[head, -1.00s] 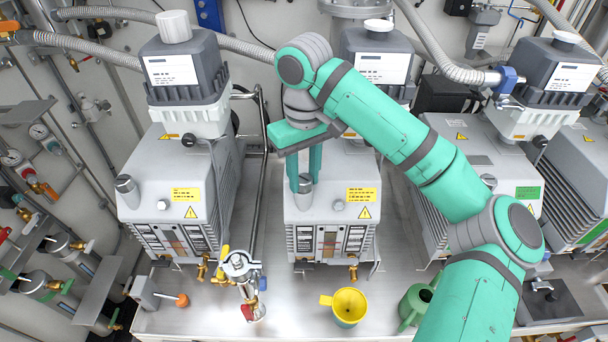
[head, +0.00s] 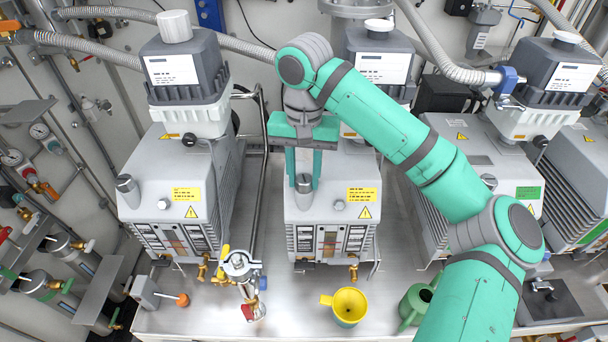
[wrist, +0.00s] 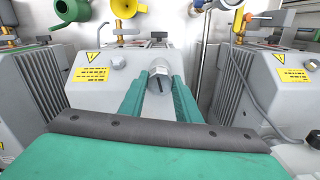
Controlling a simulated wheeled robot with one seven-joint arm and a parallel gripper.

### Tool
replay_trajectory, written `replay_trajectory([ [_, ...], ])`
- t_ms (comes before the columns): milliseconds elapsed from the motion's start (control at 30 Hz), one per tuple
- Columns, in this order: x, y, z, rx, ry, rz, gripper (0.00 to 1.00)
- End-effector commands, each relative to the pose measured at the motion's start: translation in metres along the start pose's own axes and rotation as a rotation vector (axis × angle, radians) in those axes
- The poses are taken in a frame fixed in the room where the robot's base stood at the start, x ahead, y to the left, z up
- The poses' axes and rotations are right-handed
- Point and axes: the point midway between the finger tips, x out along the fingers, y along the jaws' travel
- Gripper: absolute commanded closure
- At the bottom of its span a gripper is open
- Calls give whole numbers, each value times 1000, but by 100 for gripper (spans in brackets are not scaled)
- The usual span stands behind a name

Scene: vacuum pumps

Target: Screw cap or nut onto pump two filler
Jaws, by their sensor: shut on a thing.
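Pump two (head: 330,210) is the middle grey pump on the bench. Its filler cap (head: 304,184), a silver-grey cylinder, stands upright at the left of the pump's top. The cap also shows in the wrist view (wrist: 158,72), with a dark slot on its side. My gripper (head: 303,180) points down over it. Its two green fingers (wrist: 158,88) are shut on the cap, one on each side. The cap sits at the filler's place; the thread under it is hidden, so I cannot tell how it is seated.
A yellow funnel (head: 349,306), a green watering can (head: 415,303) and a metal valve fitting (head: 243,280) are on the bench front.

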Motion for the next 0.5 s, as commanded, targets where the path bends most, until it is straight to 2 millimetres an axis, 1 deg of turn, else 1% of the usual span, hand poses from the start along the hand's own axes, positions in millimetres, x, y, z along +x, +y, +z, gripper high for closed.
replay_trajectory([
  [33,-3,2,-4,51,12,-2,97],
  [100,-3,2,-4,102,11,-2,97],
  [300,-3,2,-4,182,11,-2,97],
  [500,-3,3,-4,368,11,-3,97],
])
